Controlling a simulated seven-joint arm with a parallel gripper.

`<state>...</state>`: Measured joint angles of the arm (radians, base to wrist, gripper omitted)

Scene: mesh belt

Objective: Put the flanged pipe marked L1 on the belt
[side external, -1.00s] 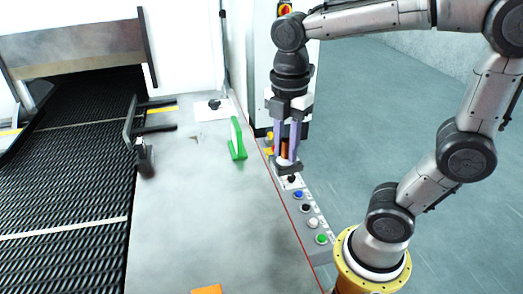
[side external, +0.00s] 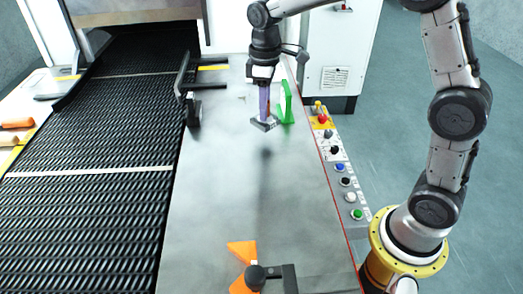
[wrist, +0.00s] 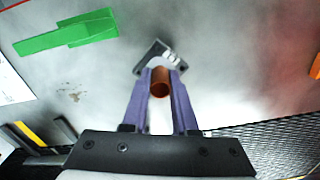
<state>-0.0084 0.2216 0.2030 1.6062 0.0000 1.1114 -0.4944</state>
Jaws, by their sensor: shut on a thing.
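The flanged pipe, a copper-orange tube (wrist: 160,88) with a grey angular flange (side external: 263,123) at its lower end, is between my gripper's purple fingers (side external: 264,101). My gripper is shut on it; the flange also shows just beyond the fingertips in the wrist view (wrist: 153,54). The pipe hangs over the grey table, with a dark shadow below and apart from it. No L1 mark is readable. The black mesh belt (side external: 95,130) lies to the left of my gripper in the side external view, and at the lower right in the wrist view (wrist: 283,145).
A green upright piece (side external: 286,103) stands just right of my gripper. A dark bracket (side external: 191,108) stands at the belt's near edge, between my gripper and the belt. Orange pieces (side external: 242,252) and a dark fixture (side external: 268,277) are at the front. Buttons (side external: 345,181) line the right edge.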

